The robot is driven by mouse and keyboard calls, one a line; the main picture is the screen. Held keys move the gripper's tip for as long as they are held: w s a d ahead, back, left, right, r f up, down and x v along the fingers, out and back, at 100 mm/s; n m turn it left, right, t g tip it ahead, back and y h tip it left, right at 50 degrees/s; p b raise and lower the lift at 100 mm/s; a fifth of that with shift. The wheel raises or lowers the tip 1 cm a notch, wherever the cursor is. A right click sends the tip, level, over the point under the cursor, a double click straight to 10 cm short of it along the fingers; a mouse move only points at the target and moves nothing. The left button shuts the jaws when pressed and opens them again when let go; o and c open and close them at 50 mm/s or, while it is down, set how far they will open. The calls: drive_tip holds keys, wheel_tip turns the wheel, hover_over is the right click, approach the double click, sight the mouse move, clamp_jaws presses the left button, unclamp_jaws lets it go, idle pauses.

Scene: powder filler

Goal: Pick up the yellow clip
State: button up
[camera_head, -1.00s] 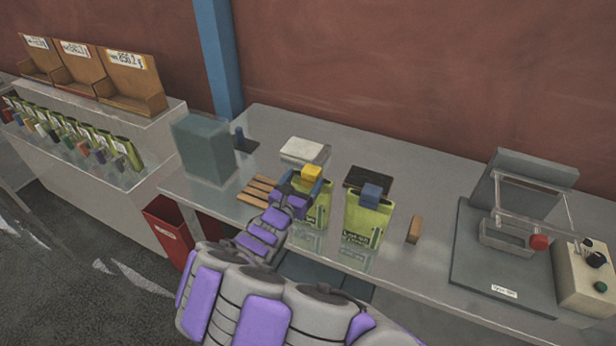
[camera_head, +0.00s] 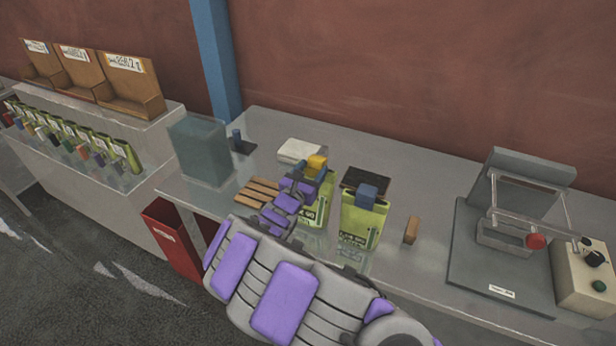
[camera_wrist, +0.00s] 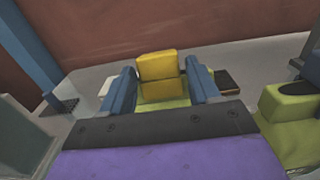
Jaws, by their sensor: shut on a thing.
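The yellow clip (camera_head: 317,161) is at the top of a green pouch (camera_head: 322,199) standing on the grey table. My gripper (camera_head: 312,170) is at the clip, shut on it. In the wrist view the yellow clip (camera_wrist: 158,72) sits between the two blue fingers of my gripper (camera_wrist: 162,88), with the green of the pouch just below it. The pouch's lower left is hidden behind my arm in the head view. I cannot tell whether the clip still touches the pouch.
A second green pouch (camera_head: 360,222) with a blue clip (camera_head: 367,196) stands close on the right. A wooden block (camera_head: 411,230), a sealing machine (camera_head: 505,235) and a control box (camera_head: 585,272) are further right. A wooden rack (camera_head: 258,192) and a clear bin (camera_head: 200,150) are left.

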drive_tip(key=shift+d+f, duration=0.1)
drive_tip(key=shift+f, duration=0.15)
drive_tip(key=c, duration=0.5)
drive_tip(key=shift+a, duration=0.2)
drive_tip(key=shift+c, duration=0.2)
drive_tip(key=shift+s+r, duration=0.1)
